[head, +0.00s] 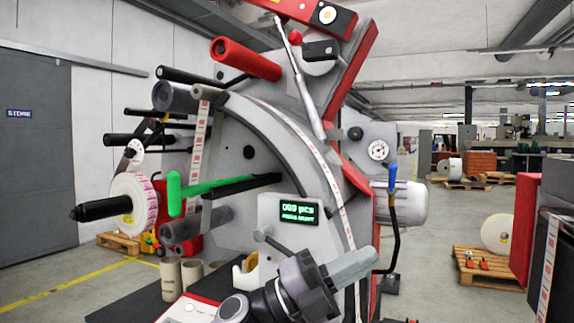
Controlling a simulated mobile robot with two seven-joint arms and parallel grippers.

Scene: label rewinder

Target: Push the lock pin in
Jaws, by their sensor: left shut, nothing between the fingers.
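The label rewinder (292,185) fills the middle of the head view, with a grey curved face, red edge parts and a printed label web running over it. I cannot tell for certain which part is the lock pin. A short grey rod with a rounded end (275,245) shows just below the green display (299,212). My left gripper (372,258) is in front of the rewinder's lower part, pointing right and away. Its grey fingers are together and hold nothing. It covers part of the machine behind it. My right gripper is not in view.
A green handle (174,193) and a label roll (134,201) on a black-ended shaft stick out at left. Several cardboard cores (170,280) stand below.

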